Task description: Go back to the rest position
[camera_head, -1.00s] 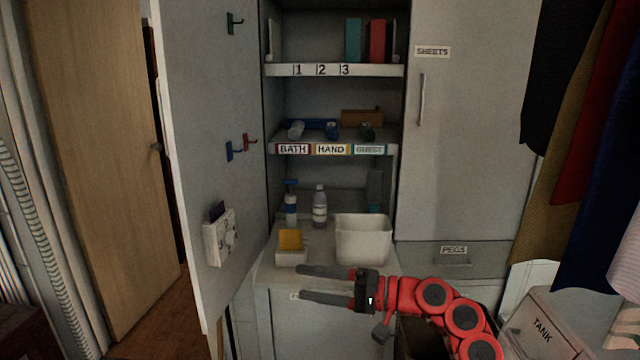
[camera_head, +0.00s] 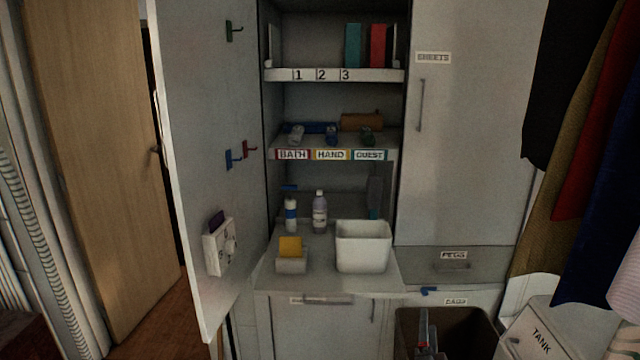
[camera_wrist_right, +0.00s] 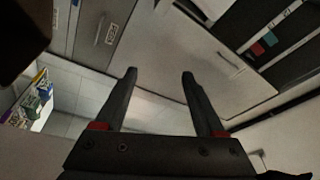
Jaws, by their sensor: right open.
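My right gripper shows at the bottom of the head view (camera_head: 424,328), in front of the dark bin. Only its dark fingers and a bit of red show there. In the right wrist view its two fingers (camera_wrist_right: 159,76) stand apart with nothing between them. Behind them are pale cabinet fronts, seen tilted. My left gripper is in neither view.
An open cabinet door (camera_head: 205,130) stands at left. The counter holds a white tub (camera_head: 363,246), a yellow sponge (camera_head: 290,245) on a holder and two bottles (camera_head: 320,212).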

